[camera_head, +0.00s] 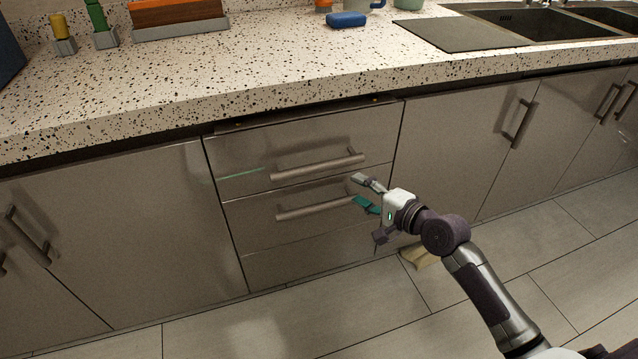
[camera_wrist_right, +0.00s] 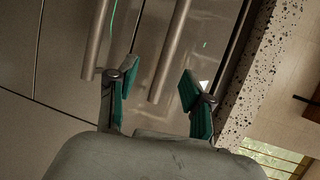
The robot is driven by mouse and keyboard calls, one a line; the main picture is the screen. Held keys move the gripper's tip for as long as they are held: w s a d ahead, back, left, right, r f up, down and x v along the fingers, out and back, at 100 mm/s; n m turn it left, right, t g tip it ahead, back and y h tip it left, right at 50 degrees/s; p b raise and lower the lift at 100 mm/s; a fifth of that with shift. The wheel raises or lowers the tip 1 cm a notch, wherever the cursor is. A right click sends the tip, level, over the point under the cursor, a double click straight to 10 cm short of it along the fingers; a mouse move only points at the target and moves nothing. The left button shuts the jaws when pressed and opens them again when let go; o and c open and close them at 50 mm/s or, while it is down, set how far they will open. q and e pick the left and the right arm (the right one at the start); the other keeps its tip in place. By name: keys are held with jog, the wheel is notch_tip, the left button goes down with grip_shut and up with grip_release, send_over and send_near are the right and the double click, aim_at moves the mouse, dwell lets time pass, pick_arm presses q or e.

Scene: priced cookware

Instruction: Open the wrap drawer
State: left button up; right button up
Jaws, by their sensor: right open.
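A stack of grey drawers is set under the counter. The upper drawer (camera_head: 300,140) has a bar handle (camera_head: 318,166), and the drawer below (camera_head: 245,212) has a similar handle (camera_head: 312,201). No label shows which is the wrap drawer. My right gripper (camera_head: 359,190) is open and empty in front of the handles' right ends. In the right wrist view, the upper handle (camera_wrist_right: 173,50) appears between my open fingertips (camera_wrist_right: 157,80); contact cannot be told. The lower handle (camera_wrist_right: 95,40) lies left of them. Both drawers look shut or nearly so. My left gripper is out of view.
The speckled counter (camera_head: 260,75) overhangs the drawers. Cabinet doors stand on the left (camera_head: 120,230) and right (camera_head: 450,140). A yellowish item (camera_head: 418,258) lies on the floor near my right arm. A blue item (camera_head: 347,20) lies on the counter.

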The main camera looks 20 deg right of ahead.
aim_at(323, 169)
jog(key=x, duration=0.3)
jog(key=r+b+x, duration=0.1)
jog(key=x, duration=0.2)
jog(key=a+b+x, duration=0.1)
jog(key=x, duration=0.1)
jog(key=shift+w+a+r, duration=0.2)
jog(key=shift+w+r, duration=0.05)
jog(key=shift+w, duration=0.1)
jog(key=b+x, duration=0.1)
jog(key=x, duration=0.3)
jog(key=shift+w+a, duration=0.1)
jog(key=shift+w, duration=0.2)
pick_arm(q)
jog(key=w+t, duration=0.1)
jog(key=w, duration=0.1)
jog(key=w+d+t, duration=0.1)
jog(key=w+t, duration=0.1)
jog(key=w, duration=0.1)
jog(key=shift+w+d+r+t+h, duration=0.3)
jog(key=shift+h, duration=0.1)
pick_arm(e)
grip_shut()
